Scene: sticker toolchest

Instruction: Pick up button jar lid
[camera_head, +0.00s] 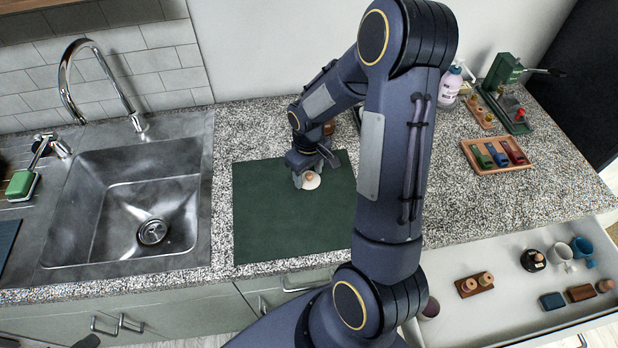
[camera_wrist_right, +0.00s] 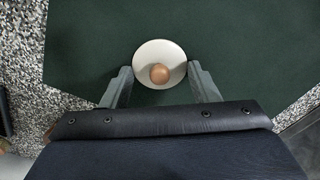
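The button jar lid (camera_head: 314,184), a round cream disc with a wooden knob, is on the dark green mat (camera_head: 262,215), near its far edge. It also shows in the right wrist view (camera_wrist_right: 146,56). My right gripper (camera_head: 307,177) is low over the mat at the lid. In the right wrist view its two grey fingers (camera_wrist_right: 161,74) stand apart on either side of the lid, with small gaps to the rim. The gripper hides part of the lid in the head view.
A sink (camera_head: 150,215) is left of the mat. At right stand a wooden tray with coloured blocks (camera_head: 497,154), a green press (camera_head: 504,72) and a pump bottle (camera_head: 450,86). An open drawer (camera_head: 500,318) holds small items. The mat's left part is clear.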

